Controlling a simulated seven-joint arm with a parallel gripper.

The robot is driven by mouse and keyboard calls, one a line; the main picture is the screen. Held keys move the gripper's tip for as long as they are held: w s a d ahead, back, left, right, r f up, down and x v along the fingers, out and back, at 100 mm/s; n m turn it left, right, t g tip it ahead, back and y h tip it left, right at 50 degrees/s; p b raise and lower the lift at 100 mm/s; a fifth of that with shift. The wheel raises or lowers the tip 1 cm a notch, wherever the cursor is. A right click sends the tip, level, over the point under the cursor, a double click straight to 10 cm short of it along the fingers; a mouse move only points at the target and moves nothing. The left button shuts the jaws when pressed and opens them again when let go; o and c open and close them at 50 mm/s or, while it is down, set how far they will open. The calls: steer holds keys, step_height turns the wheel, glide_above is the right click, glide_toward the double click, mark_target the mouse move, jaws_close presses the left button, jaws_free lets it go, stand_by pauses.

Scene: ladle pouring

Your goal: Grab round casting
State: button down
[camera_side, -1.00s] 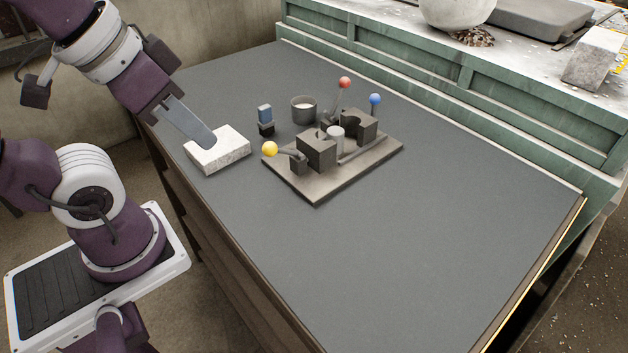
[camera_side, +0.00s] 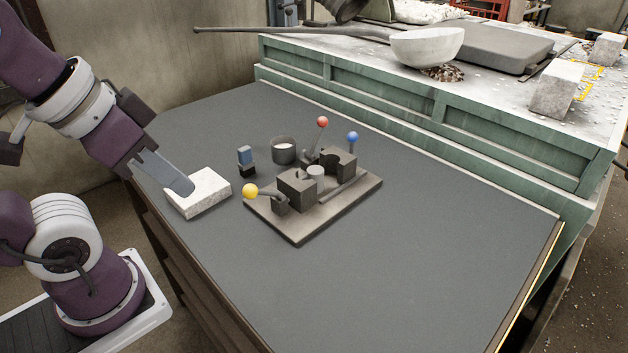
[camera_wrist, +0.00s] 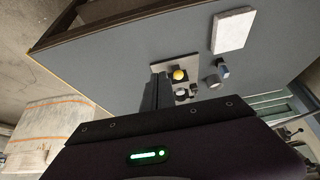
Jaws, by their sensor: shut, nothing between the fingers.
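A round casting (camera_side: 316,171), a small light grey cylinder, sits between two dark mould blocks on a square fixture plate (camera_side: 299,238). The blocks hide its lower part. I cannot make it out surely in the wrist view. My gripper (camera_side: 186,188) is shut and empty. Its fingers point down to the right, over the pale block (camera_side: 205,199) in the side view, well left of the casting. I cannot tell whether they touch that block. In the wrist view my fingers (camera_wrist: 160,78) overlap the plate beside the yellow knob (camera_wrist: 180,74).
The fixture carries levers with yellow (camera_side: 250,190), red (camera_side: 322,122) and blue (camera_side: 352,137) knobs. A small round cup (camera_side: 284,153) and a blue-topped piece (camera_side: 246,157) stand behind it. The front and right of the dark table (camera_side: 400,270) are clear. A green bench (camera_side: 390,90) borders the back.

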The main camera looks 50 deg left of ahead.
steer(key=c, duration=1.2)
jaws_free()
steer(key=shift+c, duration=0.2)
